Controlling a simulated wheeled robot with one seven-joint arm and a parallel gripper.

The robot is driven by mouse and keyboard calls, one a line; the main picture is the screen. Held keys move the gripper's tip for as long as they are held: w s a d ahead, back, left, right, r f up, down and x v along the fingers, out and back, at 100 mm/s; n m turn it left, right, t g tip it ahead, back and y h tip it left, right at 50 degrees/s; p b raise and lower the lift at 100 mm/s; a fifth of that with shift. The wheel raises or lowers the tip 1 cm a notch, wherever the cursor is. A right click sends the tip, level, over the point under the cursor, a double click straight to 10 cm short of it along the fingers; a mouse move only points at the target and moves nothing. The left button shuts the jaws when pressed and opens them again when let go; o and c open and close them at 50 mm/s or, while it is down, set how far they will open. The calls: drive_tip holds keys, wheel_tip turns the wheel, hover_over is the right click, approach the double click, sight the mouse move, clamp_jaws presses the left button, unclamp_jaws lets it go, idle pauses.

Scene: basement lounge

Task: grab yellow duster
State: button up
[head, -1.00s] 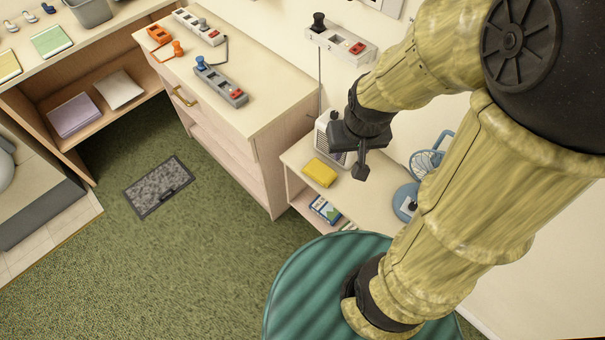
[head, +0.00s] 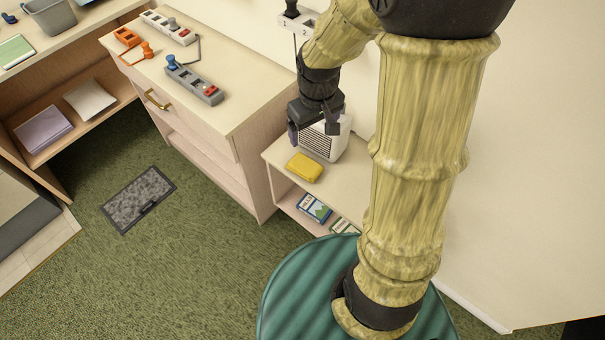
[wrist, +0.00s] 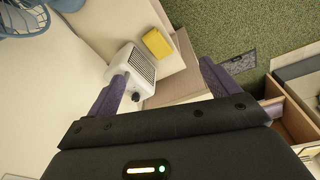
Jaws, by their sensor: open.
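The yellow duster (head: 304,167) is a small yellow block lying near the front left edge of a low side table (head: 345,187). It also shows in the wrist view (wrist: 157,42), beyond my fingers and close to the table edge. My gripper (head: 313,135) is in the air above the table, a little beyond the duster in the head view. In the wrist view my gripper's two purple-grey fingers (wrist: 165,85) are spread apart with nothing held between them. The duster is not touched by the fingers.
A white heater-like box (head: 327,140) stands right behind the duster, close to my gripper. A taller cabinet (head: 240,110) stands left of the table. Boxes (head: 314,208) lie on the lower shelf.

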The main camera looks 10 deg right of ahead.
drive_tip(key=w+f+n+g+b, duration=0.1)
drive_tip(key=w+f+n+b, duration=0.3)
drive_tip(key=w+f+b, duration=0.5)
drive_tip(key=w+f, duration=0.3)
drive_tip(key=f, duration=0.3)
drive_tip(key=shift+d+f+n, duration=0.15)
drive_tip(key=shift+d+n, duration=0.15)
drive_tip(key=shift+f, duration=0.1)
hover_over(303, 163)
wheel_tip(303, 163, down, 12)
drive_tip(key=shift+s+d+r, duration=0.1)
drive_tip(key=shift+s, duration=0.05)
wheel_tip(303, 163, down, 5)
drive_tip(key=shift+f, duration=0.2)
drive_tip(key=c, duration=1.1)
